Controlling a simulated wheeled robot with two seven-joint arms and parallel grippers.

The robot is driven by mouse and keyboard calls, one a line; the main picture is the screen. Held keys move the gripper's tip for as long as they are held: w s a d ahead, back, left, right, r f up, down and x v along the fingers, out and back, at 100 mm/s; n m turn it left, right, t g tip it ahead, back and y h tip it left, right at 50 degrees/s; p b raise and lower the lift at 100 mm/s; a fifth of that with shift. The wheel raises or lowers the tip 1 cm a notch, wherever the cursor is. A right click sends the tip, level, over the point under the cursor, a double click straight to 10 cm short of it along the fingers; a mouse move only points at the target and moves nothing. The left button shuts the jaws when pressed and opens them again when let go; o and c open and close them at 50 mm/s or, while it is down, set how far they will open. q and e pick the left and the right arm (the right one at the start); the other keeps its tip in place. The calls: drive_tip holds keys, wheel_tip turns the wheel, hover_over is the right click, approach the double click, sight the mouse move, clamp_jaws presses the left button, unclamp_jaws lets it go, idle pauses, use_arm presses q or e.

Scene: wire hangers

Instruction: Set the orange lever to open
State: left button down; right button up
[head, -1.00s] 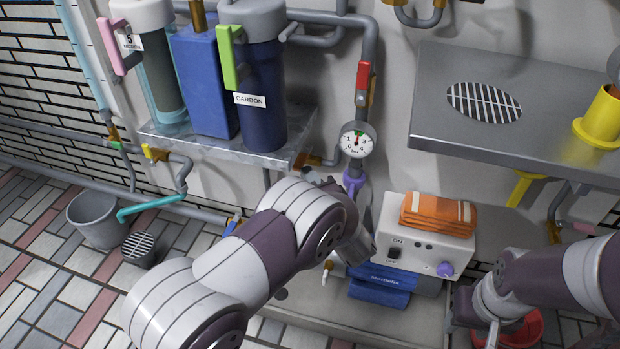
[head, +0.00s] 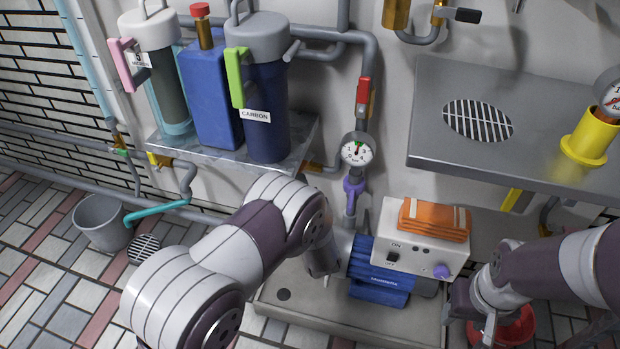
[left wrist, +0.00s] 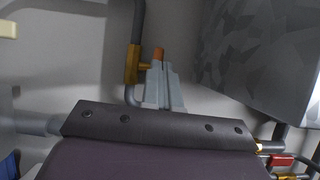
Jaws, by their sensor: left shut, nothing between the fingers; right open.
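In the left wrist view an orange piece (left wrist: 158,54), likely the end of the orange lever, shows just past my left fingertips, beside a brass valve body (left wrist: 132,64) on a grey pipe. My left gripper (left wrist: 158,72) is shut and empty, its tips close to the orange piece; whether they touch, I cannot tell. The rest of the lever is hidden by the fingers. In the head view my left forearm hides the left gripper, and I cannot make out the orange lever. My right gripper (head: 472,316) is open at the lower right, partly hidden by its arm.
A pump box (head: 420,240) with an orange cloth (head: 435,218) stands right of my left arm. Above are a gauge (head: 357,150), a purple valve (head: 354,187) and a red-handled valve (head: 363,90). A filter shelf (head: 295,150) is at left; a red bucket (head: 515,328) is near my right gripper.

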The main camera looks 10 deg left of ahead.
use_arm(q)
drive_tip(key=w+a+m+t+h+p, duration=0.1)
drive_tip(key=w+a+m+h, duration=0.6)
drive_tip(key=a+h, duration=0.4)
drive_tip(key=shift+w+m+h+p, duration=0.2)
drive_tip(key=shift+m+h+p, duration=0.1)
drive_tip(key=shift+p, duration=0.05)
drive_tip(key=shift+w+a, duration=0.1)
idle(0.5)
